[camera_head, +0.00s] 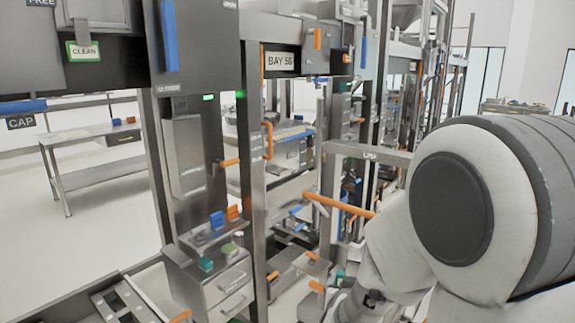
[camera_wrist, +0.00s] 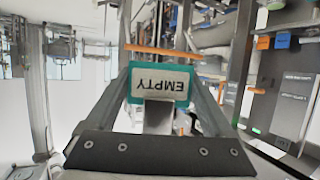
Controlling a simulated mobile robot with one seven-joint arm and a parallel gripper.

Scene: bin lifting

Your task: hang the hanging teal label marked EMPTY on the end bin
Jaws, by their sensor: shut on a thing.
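The label marked EMPTY (camera_wrist: 158,85) has a white face and a teal border. In the wrist view it reads upside down and sits between the fingertips of my gripper (camera_wrist: 160,78), which is shut on it. The gripper's two grey fingers flank the label. An orange bar (camera_wrist: 153,50) runs across just beyond the label in that view; I cannot tell how far apart they are. In the head view my arm covers the lower right, and I cannot make out the label there. I cannot tell which thing is the end bin.
A steel frame with a BAY sign (camera_head: 281,61) stands in the middle of the head view. An orange bar (camera_head: 338,202) juts out near my arm. A box with drawers (camera_head: 218,284) stands low in front. A side table (camera_head: 95,155) and open floor lie at left.

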